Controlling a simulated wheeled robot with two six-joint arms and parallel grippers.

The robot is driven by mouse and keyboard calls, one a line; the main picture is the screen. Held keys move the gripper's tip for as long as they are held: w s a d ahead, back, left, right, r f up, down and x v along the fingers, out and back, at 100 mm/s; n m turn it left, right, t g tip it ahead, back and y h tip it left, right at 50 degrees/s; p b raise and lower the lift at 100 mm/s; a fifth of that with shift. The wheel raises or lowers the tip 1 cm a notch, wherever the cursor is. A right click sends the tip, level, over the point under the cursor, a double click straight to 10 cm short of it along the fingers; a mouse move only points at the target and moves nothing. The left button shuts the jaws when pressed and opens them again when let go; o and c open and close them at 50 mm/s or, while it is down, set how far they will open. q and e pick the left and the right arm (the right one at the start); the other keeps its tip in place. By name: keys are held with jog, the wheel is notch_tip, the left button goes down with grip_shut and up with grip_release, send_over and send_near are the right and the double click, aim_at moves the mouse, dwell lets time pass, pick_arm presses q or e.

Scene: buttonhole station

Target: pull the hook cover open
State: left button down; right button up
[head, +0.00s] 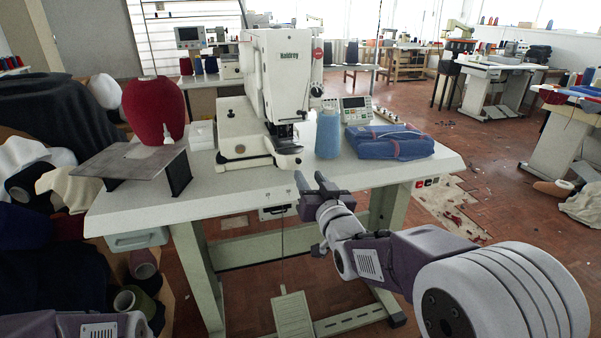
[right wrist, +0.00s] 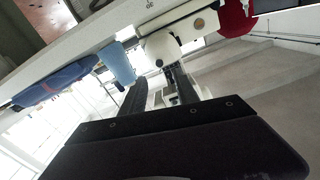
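The white sewing machine (head: 277,75) stands on the white table (head: 330,185). Its low bed (head: 243,135) ends in a rounded front part (head: 287,158) below the needle area, where the hook cover seems to be; I cannot make out its edge or whether it is open. My right gripper (head: 310,179) is open and empty, in front of the table edge, below and slightly right of that part, apart from it. In the right wrist view the two dark fingers (right wrist: 162,82) stand apart, with the machine (right wrist: 203,22) beyond them. My left gripper is out of view.
A pedal (head: 292,315) is below.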

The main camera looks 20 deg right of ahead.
aim_at(299, 162)
jog(key=w, duration=0.3)
jog(key=w+b, duration=0.1)
jog(key=w, duration=0.3)
jog(key=shift+w+a+f, duration=0.15)
jog(key=shift+w, duration=0.1)
grip_shut()
dwell(1.0)
